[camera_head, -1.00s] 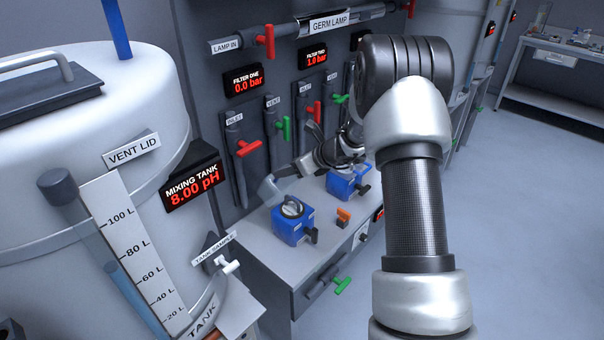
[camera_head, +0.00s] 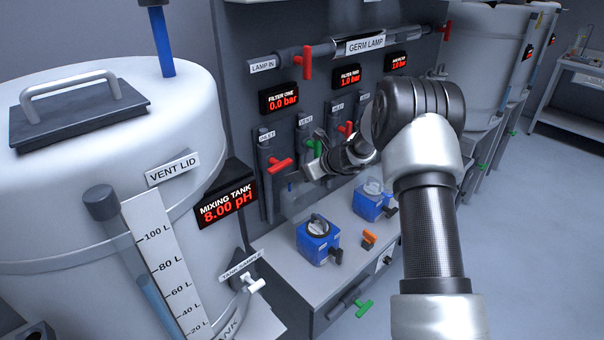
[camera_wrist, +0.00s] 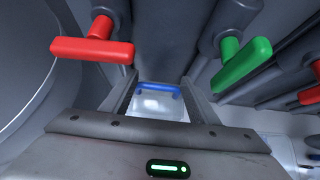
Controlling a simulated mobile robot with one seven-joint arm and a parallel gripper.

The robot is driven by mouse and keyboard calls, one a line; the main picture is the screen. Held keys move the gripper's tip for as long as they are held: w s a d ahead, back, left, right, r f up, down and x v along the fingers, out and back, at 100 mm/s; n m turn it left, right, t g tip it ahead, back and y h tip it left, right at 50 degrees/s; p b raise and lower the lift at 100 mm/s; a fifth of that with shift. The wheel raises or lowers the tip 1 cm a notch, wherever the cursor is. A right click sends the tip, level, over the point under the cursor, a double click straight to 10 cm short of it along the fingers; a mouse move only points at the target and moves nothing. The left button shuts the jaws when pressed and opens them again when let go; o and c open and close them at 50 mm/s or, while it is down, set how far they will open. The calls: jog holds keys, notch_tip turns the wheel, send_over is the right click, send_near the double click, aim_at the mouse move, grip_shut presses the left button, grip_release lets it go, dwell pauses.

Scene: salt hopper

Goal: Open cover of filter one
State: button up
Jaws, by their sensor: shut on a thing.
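The filter one display (camera_head: 283,98) reads 0.0 bar on the dark panel. Below it, on the counter, stands a blue unit (camera_head: 318,241) with a round dark-and-light top. My gripper (camera_head: 304,178) is up by the panel, above and behind this unit. In the wrist view my gripper (camera_wrist: 158,84) has its fingers on both sides of a pale translucent piece with a blue bar (camera_wrist: 160,89), apparently the cover. In the head view this piece shows only faintly, with a small blue bit (camera_head: 290,187); its lower outline is unclear.
A red inlet handle (camera_head: 281,164) and a green vent handle (camera_head: 312,147) stick out close to my gripper; both also flank it in the wrist view. A second blue unit (camera_head: 371,203) and an orange piece (camera_head: 370,238) are on the counter (camera_head: 345,262). The mixing tank (camera_head: 90,215) stands left.

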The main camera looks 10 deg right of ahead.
jog(key=shift+w+a+r, duration=0.15)
jog(key=shift+w+r, duration=0.05)
jog(key=shift+r, duration=0.3)
jog(key=o, duration=1.4)
jog(key=shift+o, duration=0.5)
jog(key=shift+s, duration=0.1)
jog(key=shift+f, duration=0.25)
jog(key=v, duration=1.7)
jog(key=shift+s+d+b, duration=0.2)
jog(key=shift+s+b, duration=0.05)
jog(key=shift+b, duration=0.05)
jog(key=shift+r, duration=0.1)
